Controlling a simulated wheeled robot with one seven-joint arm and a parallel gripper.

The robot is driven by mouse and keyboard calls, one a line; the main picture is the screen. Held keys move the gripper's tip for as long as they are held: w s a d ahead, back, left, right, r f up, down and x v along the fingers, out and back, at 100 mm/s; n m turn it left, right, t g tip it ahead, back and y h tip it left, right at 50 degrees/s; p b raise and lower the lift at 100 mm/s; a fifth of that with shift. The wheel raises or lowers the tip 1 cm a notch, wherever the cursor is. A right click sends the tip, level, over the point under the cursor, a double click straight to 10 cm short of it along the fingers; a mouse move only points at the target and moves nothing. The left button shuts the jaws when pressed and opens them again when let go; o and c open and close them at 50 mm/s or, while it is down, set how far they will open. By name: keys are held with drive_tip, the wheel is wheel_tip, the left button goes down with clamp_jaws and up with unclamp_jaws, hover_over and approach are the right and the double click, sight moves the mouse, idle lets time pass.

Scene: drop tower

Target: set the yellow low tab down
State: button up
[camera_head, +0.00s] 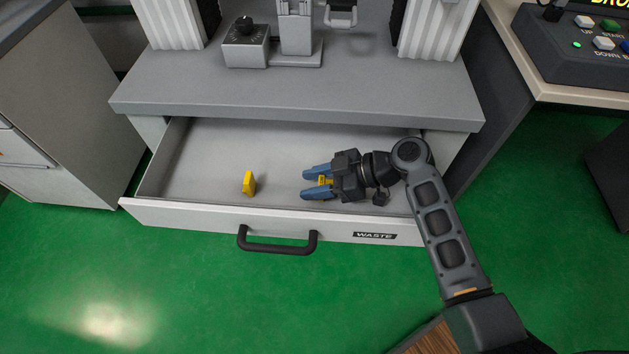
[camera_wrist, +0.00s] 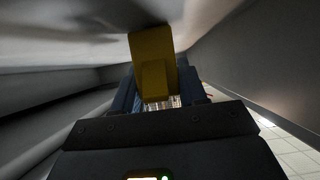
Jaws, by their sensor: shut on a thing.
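My gripper (camera_head: 317,182) is low inside the open drawer, toward its right half, with its blue fingers pointing left. It is shut on a yellow tab (camera_head: 326,180), which shows only as a small patch between the fingers. In the wrist view the yellow tab (camera_wrist: 152,58) stands out beyond the blue fingers of my gripper (camera_wrist: 157,90). I cannot tell whether it touches the drawer floor. A second yellow piece (camera_head: 249,183) stands in the drawer to the left, apart from my gripper.
The drawer (camera_head: 190,212) is pulled out, labelled WASTE, with a black handle (camera_head: 277,244) in front. Its walls and the grey bench (camera_head: 290,95) above it are close to my gripper. Drawer floor is clear between the yellow piece and my fingers. A button console (camera_head: 580,45) stands right.

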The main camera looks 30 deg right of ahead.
sight(323, 181)
drive_tip(key=o, duration=1)
drive_tip(key=shift+s+d+r, duration=0.1)
drive_tip(key=shift+d+r, duration=0.05)
drive_tip(key=shift+r, duration=0.05)
drive_tip(key=shift+p+v, duration=0.6)
drive_tip(key=shift+v, duration=2.9)
